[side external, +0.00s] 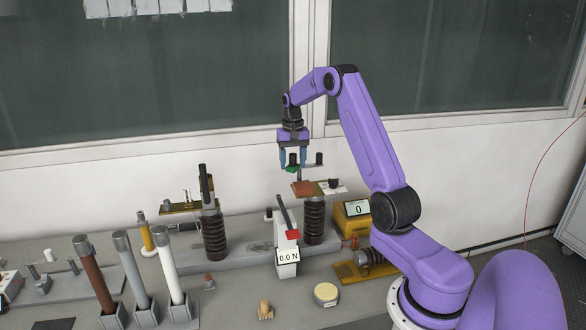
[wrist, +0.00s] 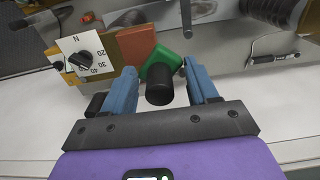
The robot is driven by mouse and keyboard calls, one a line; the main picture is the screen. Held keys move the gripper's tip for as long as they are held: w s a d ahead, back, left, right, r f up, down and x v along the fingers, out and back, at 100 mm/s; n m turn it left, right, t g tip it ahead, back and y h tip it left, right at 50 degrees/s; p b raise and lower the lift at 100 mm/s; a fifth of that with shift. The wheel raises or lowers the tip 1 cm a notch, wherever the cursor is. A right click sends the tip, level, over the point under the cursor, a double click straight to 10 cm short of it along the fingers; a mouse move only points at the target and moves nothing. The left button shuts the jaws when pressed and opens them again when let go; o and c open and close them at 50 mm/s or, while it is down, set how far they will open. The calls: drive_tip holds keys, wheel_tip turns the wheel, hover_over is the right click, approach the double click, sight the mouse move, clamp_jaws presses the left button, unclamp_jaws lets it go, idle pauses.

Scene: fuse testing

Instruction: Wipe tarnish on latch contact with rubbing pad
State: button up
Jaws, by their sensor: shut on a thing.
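My gripper (side external: 292,163) is raised above the bench, pointing down, with its blue fingers closed around a green rubbing pad (side external: 291,169). In the wrist view the green pad (wrist: 160,55) has a black cylindrical handle (wrist: 160,88) between the fingers. A reddish-brown copper block (side external: 303,188), which looks like the latch contact, is just below and slightly right of the pad. The block (wrist: 135,43) also shows beside the pad in the wrist view. I cannot tell whether pad and block touch. Any tarnish on the block is too small to make out.
A dial plate (wrist: 85,57) marked in N is beside the block. Ribbed brown insulators (side external: 213,235), a yellow meter (side external: 354,216) reading 0 and a white gauge (side external: 287,262) reading 0.0 N stand nearby. Upright fuse tubes (side external: 128,268) stand at the left. The front bench has some free room.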

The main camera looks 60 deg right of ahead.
drive_tip(key=shift+r, duration=1.1)
